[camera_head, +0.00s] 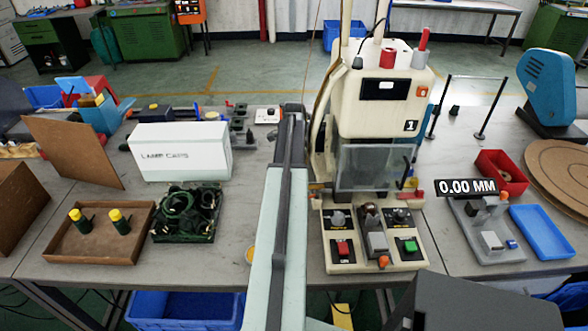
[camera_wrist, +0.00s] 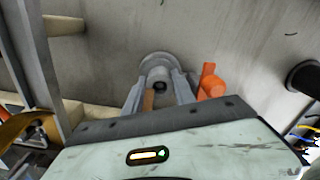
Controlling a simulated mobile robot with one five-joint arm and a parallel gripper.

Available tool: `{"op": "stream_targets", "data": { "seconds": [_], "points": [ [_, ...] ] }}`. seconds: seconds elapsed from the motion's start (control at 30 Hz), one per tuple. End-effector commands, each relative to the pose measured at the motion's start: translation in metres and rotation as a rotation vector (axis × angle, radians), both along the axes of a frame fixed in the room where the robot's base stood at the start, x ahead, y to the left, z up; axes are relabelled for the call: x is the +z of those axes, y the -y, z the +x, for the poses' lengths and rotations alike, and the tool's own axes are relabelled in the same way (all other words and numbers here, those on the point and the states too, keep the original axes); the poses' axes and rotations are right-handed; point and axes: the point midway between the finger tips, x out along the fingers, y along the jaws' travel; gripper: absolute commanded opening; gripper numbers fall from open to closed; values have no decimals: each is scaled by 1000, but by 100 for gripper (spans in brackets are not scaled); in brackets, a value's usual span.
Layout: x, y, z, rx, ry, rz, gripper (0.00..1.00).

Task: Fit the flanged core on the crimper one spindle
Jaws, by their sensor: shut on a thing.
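The crimper marked 1 (camera_head: 385,110) is a cream machine right of centre in the head view, with a clear guard across its front. I cannot make out its spindle in the head view. My gripper (camera_wrist: 160,98) shows in the wrist view with its two grey fingers close together, shut on a grey round part with a dark bore, which looks like the flanged core (camera_wrist: 157,66). The wide flange lies on the side away from my wrist. I cannot tell whether it touches anything beyond. In the head view my own arm hides the gripper and the part.
A white box (camera_head: 180,152), a brown tray (camera_head: 100,247) with two yellow-topped pieces and a green crate (camera_head: 186,232) stand left of my arm.

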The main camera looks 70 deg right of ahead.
Motion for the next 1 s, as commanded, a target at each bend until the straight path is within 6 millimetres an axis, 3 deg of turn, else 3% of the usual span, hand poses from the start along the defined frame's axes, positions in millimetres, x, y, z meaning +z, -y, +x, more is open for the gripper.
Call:
{"op": "stream_targets", "data": {
  "seconds": [0.13, 0.17, 0.23, 0.67, 0.83, 1.0],
  "points": [
    [-5, 0, 0, 0, 0, 0, 0],
    [-4, 0, 0, 0, 0, 0, 37],
    [-4, 0, 0, 0, 0, 0, 56],
    [0, 0, 0, 0, 0, 0, 57],
    [19, 0, 0, 0, 0, 0, 57],
    [51, 0, 0, 0, 0, 0, 57]
  ]
}}
